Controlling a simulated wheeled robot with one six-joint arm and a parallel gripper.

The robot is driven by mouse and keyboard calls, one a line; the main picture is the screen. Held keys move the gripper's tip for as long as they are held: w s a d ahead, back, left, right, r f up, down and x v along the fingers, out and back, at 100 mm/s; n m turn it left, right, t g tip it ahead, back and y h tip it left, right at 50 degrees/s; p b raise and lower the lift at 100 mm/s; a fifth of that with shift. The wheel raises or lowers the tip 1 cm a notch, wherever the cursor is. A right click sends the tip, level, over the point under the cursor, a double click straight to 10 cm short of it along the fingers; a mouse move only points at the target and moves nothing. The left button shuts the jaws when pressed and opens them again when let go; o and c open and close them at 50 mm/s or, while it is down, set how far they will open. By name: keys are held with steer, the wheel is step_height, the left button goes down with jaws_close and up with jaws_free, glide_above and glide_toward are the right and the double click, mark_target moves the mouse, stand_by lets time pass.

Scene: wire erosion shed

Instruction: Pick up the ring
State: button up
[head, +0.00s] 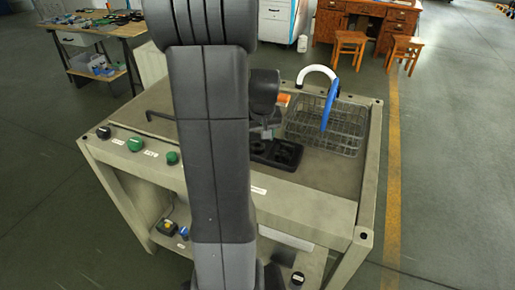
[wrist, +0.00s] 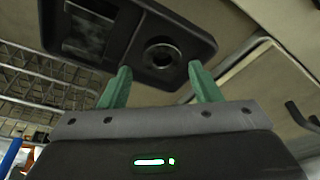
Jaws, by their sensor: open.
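A round dark metallic ring (wrist: 162,67) sits in the black tray (wrist: 207,47) in the wrist view, with a dark centre. The same black tray (head: 262,153) lies on the bench top in the head view, where I cannot clearly make out the ring. My gripper's two green fingers (wrist: 159,69) are open and empty in the wrist view. Their tips point at the tray, one to each side of the ring in the picture. I cannot tell how far above it they are. In the head view my arm hides part of the bench.
A wire basket (head: 345,140) with a blue and a white curved piece stands right of the tray; its mesh also shows in the wrist view (wrist: 45,85). Knobs (head: 135,144) line the bench's front left. Bare bench top (head: 330,178) lies in front of the basket.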

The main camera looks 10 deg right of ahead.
steer(key=shift+w+x, duration=0.2)
steer(key=shift+x, duration=2.1)
steer(key=shift+a, duration=0.1)
steer(key=c, duration=0.9)
steer(key=shift+r, duration=0.1)
steer(key=shift+r, duration=0.1)
